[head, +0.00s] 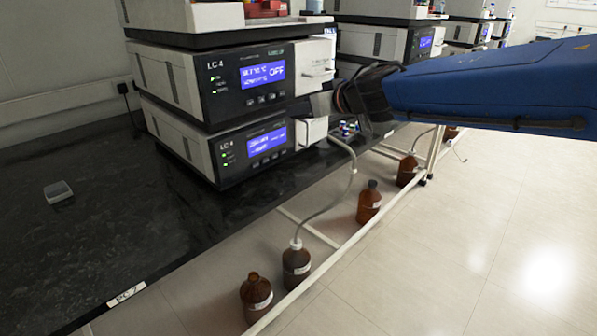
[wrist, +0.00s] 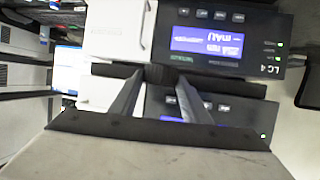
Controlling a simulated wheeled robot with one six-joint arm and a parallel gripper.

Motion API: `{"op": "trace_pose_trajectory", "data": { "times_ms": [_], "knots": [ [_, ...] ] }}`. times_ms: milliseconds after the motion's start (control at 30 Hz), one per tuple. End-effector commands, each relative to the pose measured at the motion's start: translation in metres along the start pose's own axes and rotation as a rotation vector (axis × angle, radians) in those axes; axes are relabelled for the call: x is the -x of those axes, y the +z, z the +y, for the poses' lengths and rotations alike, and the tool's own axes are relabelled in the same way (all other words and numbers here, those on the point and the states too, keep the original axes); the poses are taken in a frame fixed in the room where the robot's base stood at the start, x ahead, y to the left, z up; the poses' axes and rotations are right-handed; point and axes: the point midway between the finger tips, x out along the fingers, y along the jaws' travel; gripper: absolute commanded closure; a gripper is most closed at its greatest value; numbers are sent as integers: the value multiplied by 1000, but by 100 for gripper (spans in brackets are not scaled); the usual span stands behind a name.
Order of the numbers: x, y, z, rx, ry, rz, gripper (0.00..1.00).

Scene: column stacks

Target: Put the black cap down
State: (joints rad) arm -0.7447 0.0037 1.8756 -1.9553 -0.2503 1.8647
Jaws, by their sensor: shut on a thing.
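My gripper (wrist: 160,80) is shut on the black cap (wrist: 161,73), a small dark piece between the two grey fingertips in the wrist view. In the head view my gripper (head: 320,104) is in front of the LC 4 stack, near its right side. The cap cannot be made out there. The dark bench top (head: 95,225) lies below and to the left, apart from my gripper. A brown bottle (head: 256,296) at the front shows a bare neck with no cap.
The LC 4 instrument stack (head: 225,110) stands close to my gripper. A tubed bottle (head: 296,262) and a dark-capped bottle (head: 369,202) stand below the bench edge. Small coloured-top vials (head: 348,128) sit behind. A small grey box (head: 58,192) lies on the otherwise clear left bench.

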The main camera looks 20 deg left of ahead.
Motion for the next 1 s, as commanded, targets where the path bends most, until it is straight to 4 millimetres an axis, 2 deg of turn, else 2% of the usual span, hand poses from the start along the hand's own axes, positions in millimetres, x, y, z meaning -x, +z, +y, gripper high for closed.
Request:
{"op": "trace_pose_trajectory", "data": {
  "times_ms": [1000],
  "knots": [
    [-40,97,0,-3,0,-3,78]
  ]
}}
